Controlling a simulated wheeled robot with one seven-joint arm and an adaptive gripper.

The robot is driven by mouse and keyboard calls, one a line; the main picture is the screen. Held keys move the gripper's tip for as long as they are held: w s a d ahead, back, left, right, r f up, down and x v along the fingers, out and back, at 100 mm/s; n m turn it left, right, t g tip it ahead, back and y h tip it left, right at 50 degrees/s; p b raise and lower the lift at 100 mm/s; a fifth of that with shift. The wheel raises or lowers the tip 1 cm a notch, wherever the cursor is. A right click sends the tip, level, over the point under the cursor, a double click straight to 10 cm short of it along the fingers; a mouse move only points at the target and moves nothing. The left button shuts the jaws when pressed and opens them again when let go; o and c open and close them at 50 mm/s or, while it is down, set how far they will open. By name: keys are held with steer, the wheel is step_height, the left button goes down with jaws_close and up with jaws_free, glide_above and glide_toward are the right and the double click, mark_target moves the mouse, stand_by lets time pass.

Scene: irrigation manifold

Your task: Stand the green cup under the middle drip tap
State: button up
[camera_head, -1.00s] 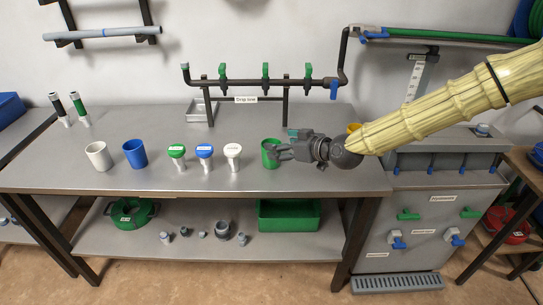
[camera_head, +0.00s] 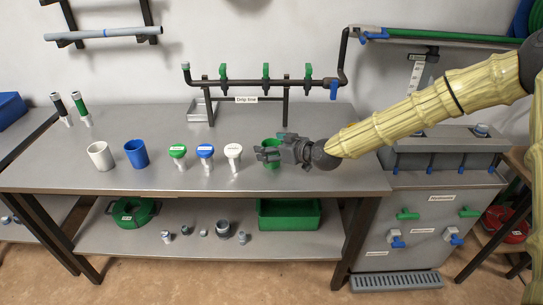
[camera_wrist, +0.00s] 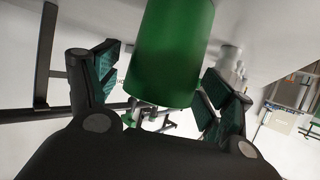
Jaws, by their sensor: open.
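The green cup (camera_head: 270,163) stands on the steel bench, partly hidden behind my gripper (camera_head: 266,153). In the wrist view the green cup (camera_wrist: 172,55) shows large between the two spread fingers of my gripper (camera_wrist: 160,82). The jaws are open, and a gap shows between the cup and at least the left finger. The middle drip tap (camera_head: 265,72) is a green valve on the dark pipe at the back of the bench, above the "Drip line" label. The cup is in front of it, nearer the bench's front edge.
To the left stand a white cup (camera_head: 100,156), a blue cup (camera_head: 135,153) and three label-topped pieces, the nearest a white one (camera_head: 233,152). A metal tray (camera_head: 199,112) sits by the drip stand's left leg (camera_head: 208,106). The bench under the taps (camera_head: 250,118) looks clear.

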steer(key=shift+c, duration=0.5)
steer(key=c, duration=0.9)
steer(key=shift+r, duration=0.1)
steer(key=shift+c, duration=0.2)
